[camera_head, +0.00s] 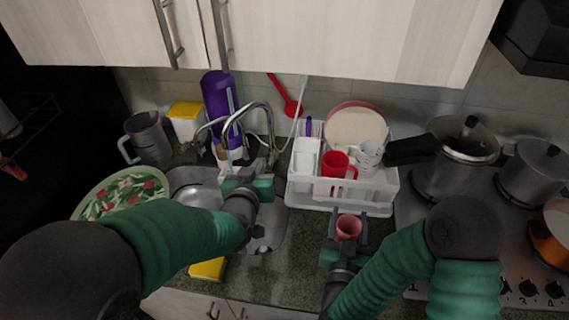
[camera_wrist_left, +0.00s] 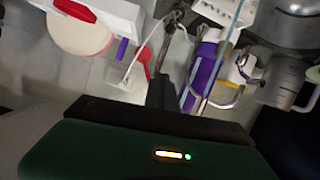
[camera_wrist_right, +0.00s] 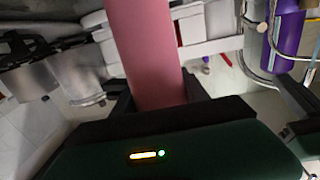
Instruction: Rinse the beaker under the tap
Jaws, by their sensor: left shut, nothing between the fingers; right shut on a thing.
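A pink beaker (camera_head: 348,227) is held upright by my right gripper (camera_head: 346,222), above the counter in front of the dish rack. It fills the middle of the right wrist view (camera_wrist_right: 148,50), between the fingers. The chrome tap (camera_head: 240,116) arches over the steel sink (camera_head: 196,192) at the back. My left gripper (camera_head: 262,165) is shut and empty, over the right side of the sink close to the tap. Its shut fingers show in the left wrist view (camera_wrist_left: 162,92). My left arm hides part of the sink. I cannot tell whether water runs.
A white dish rack (camera_head: 340,195) with a red mug (camera_head: 338,166), a clear jug (camera_head: 369,156) and plates stands right of the sink. A purple bottle (camera_head: 217,98) stands behind the tap. A patterned plate (camera_head: 122,192) lies left. A yellow sponge (camera_head: 207,269) lies in front.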

